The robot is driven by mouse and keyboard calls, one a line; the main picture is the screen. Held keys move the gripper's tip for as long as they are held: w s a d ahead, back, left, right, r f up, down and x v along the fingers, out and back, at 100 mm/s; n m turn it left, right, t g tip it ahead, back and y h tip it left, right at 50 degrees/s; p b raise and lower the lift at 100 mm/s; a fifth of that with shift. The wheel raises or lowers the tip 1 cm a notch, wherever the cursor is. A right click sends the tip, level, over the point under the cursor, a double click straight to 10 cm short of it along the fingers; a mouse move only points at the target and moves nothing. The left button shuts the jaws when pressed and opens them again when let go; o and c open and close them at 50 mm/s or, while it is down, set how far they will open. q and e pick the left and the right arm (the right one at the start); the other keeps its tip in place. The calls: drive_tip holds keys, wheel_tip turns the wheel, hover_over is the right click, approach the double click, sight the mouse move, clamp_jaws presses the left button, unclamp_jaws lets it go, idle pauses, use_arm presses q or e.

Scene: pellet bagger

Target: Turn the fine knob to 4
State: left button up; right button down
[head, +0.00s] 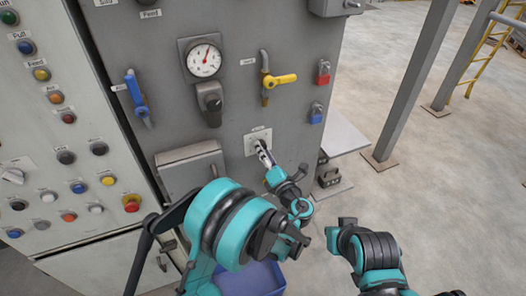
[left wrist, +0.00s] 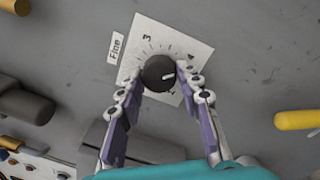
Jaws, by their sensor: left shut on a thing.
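The fine knob (left wrist: 157,73) is a round black knob with a white pointer line, on a white dial plate (left wrist: 143,27) beside a "Fine" label. In the left wrist view the pointer is turned to the right of the picture, close to the right fingertip. A 3 shows at the plate's upper part and a 4 at its right; other marks are partly covered. My left gripper (left wrist: 161,80) is shut on the knob, one finger on each side. In the head view the plate (head: 251,148) shows behind my left gripper (head: 262,148).
A button panel stands left. A blue bin (head: 262,277) is below.

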use_arm(q)
drive_tip(key=o, duration=1.2)
drive_tip(key=shift+c, duration=0.2)
wheel_tip(320, 180, up, 9)
drive_tip(key=shift+s+a+f, duration=0.1)
drive_tip(key=shift+a, duration=0.05)
drive_tip(key=shift+r, duration=0.6)
